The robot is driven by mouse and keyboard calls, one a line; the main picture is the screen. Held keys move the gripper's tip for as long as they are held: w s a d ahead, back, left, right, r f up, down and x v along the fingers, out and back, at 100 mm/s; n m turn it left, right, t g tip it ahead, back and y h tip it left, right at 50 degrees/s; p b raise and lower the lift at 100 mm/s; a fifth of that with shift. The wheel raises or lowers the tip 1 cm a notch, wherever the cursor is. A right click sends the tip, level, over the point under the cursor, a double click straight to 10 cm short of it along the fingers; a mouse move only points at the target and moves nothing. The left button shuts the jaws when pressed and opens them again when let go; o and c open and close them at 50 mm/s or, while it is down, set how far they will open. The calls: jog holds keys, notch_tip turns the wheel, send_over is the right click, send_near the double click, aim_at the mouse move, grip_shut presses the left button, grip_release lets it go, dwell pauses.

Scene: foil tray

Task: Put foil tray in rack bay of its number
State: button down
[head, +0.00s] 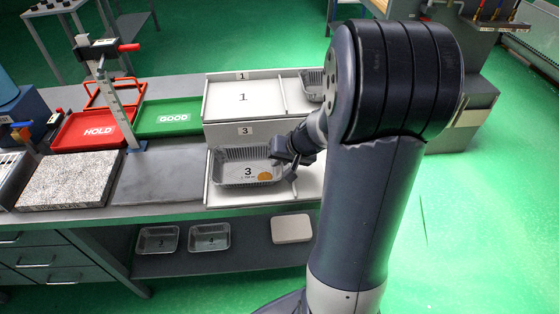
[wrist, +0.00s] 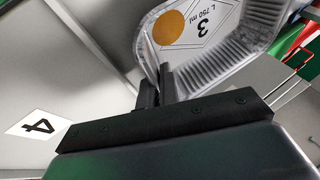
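The foil tray (head: 232,155) is a silvery ribbed tray marked 3 with an orange dot. In the head view it is over the lower left bay (head: 212,199) of the rack, below the sign 3 (head: 244,130). My gripper (head: 284,160) is at the tray's right side. In the wrist view the fingers (wrist: 157,88) pinch the rim of the tray (wrist: 225,62). I cannot tell whether the tray rests on the bay floor or hangs just above it. My arm hides much of the rack's right side.
The upper left bay 1 (head: 243,97) is empty. Another foil tray (head: 312,86) sits in the upper right bay. A floor label 4 (wrist: 38,127) shows left of my gripper. Two trays (head: 158,239) (head: 210,237) lie on the lower shelf. A red HOLD tray (head: 75,133) and green GOOD tray (head: 160,129) stand left.

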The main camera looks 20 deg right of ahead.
jog(key=shift+f, duration=0.2)
dwell(0.3)
jog(key=c, duration=1.6)
grip_release()
jog(key=shift+o, duration=0.2)
jog(key=shift+r, duration=0.1)
jog(key=v, duration=1)
jog(key=shift+s+r, duration=0.25)
jog(key=shift+d, duration=0.1)
jog(key=x, duration=1)
jog(key=shift+w+f, duration=0.2)
jog(key=shift+f, duration=0.1)
jog(key=shift+r, duration=0.15)
jog(key=shift+r, duration=0.1)
